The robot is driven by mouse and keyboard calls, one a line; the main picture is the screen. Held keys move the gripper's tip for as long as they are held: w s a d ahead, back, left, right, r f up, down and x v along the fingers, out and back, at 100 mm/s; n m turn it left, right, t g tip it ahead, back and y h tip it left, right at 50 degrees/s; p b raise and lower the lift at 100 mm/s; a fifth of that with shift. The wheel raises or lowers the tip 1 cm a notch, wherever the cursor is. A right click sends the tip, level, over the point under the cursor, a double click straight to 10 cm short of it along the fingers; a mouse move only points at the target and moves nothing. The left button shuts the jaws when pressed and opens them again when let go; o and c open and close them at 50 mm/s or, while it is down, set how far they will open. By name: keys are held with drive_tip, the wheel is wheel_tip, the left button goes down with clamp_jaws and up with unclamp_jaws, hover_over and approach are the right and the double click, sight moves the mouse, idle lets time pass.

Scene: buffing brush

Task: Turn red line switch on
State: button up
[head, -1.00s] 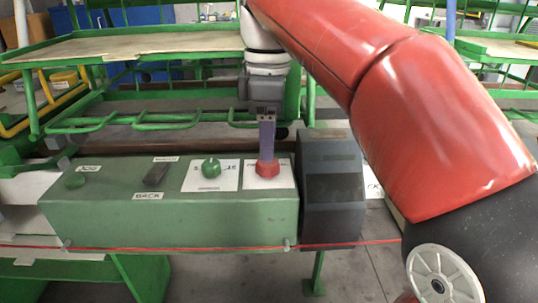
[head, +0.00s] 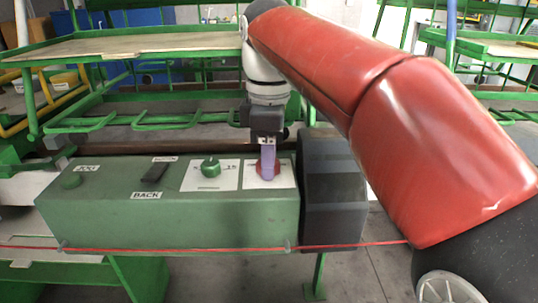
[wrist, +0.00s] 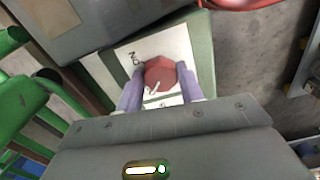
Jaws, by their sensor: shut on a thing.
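The red switch knob (head: 258,168) sits on a white label plate at the right end of the green control box (head: 160,215). In the wrist view the red knob (wrist: 160,73) lies between the two purple fingers of my gripper (wrist: 160,85), with a finger on each side. My gripper (head: 268,172) comes down from above in the head view and is shut on the knob. The fingers hide part of the knob in the head view. Some lettering shows on the white plate beside the knob in the wrist view.
A green knob (head: 210,167) on its own white plate is just left of the red knob. A dark grey box (head: 333,190) stands close on the right. A red cord (head: 180,249) runs along the front.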

drive_tip(key=shift+m+p, duration=0.3)
drive_tip(key=m+p, duration=0.2)
drive_tip(key=shift+r+m, duration=0.15)
drive_tip(key=shift+m, duration=0.25)
drive_tip(key=m+p, duration=0.2)
drive_tip(key=m, duration=0.3)
drive_tip(key=shift+p, duration=0.3)
drive_tip(key=m, duration=0.5)
drive_tip(key=shift+s+a, duration=0.1)
drive_tip(key=shift+m, duration=2.3)
drive_tip(key=o, duration=1)
